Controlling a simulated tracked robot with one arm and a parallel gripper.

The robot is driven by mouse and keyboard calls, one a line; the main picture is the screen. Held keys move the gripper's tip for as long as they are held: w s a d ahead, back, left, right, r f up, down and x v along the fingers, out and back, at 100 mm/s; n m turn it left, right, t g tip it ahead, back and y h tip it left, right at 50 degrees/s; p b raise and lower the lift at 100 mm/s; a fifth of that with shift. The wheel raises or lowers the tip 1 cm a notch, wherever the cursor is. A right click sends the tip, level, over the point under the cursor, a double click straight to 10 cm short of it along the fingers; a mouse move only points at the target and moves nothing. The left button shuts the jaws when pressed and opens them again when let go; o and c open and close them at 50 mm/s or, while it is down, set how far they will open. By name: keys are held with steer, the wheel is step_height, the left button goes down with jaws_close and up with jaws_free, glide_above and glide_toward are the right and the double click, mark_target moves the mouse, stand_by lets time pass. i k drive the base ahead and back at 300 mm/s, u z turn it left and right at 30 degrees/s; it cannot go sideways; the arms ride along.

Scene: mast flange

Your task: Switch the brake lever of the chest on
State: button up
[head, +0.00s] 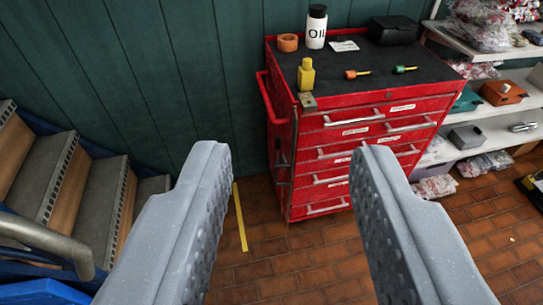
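The chest (345,140) is a red tool cabinet on the floor against the green wall, with several drawers with pale handles and a black top. A small grey-brown metal piece (308,100) sits at its near left top corner, above a thin vertical rod along the left edge. It may be the brake lever; its setting is too small to tell. My gripper (290,152) is open and empty, its two grey fingers wide apart in the foreground. The chest stands beyond them, apart from the fingers. The right finger hides part of the lower right drawers.
On the chest top are an oil bottle (316,27), a yellow bottle (306,75), an orange ring (288,43), two screwdrivers and a black case (393,30). Stairs (85,190) with a rail stand left. Shelves (490,120) stand right.

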mark_target(277, 138)
steer(key=u, duration=0.1)
steer(key=i, duration=1)
steer(key=z, duration=0.1)
